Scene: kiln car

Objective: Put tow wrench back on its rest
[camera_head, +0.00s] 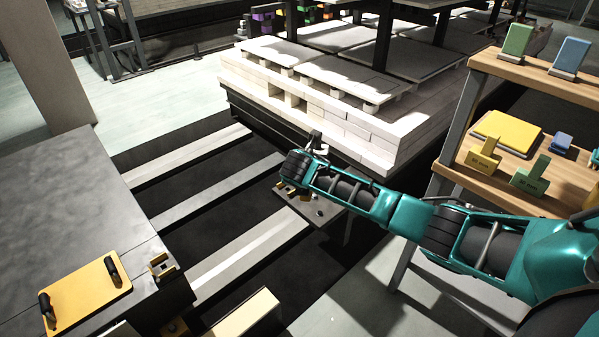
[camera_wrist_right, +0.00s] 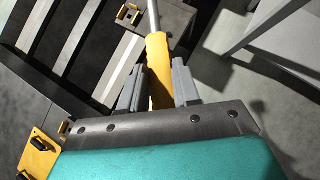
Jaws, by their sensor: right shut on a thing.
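My right gripper (camera_wrist_right: 158,88) is shut on the yellow handle of the tow wrench (camera_wrist_right: 159,62). Its grey shaft runs up out of the top of the right wrist view, so the far end is hidden. In the head view my right arm reaches in from the right, and I cannot make out the wrench there. A yellow bracket (camera_head: 162,265) stands on the grey bench's edge, and another (camera_head: 288,187) is on a dark plate by my right wrist. Both brackets look empty; I cannot tell whether they form the rest. My left gripper is not in view.
A grey bench (camera_head: 70,205) with a yellow two-handled plate (camera_head: 88,292) is at left. The kiln car (camera_head: 330,115) with pale bricks stands beyond my arm. A wooden shelf unit (camera_head: 560,85) with colored blocks is at right. Pale rails (camera_head: 215,192) cross the dark floor between.

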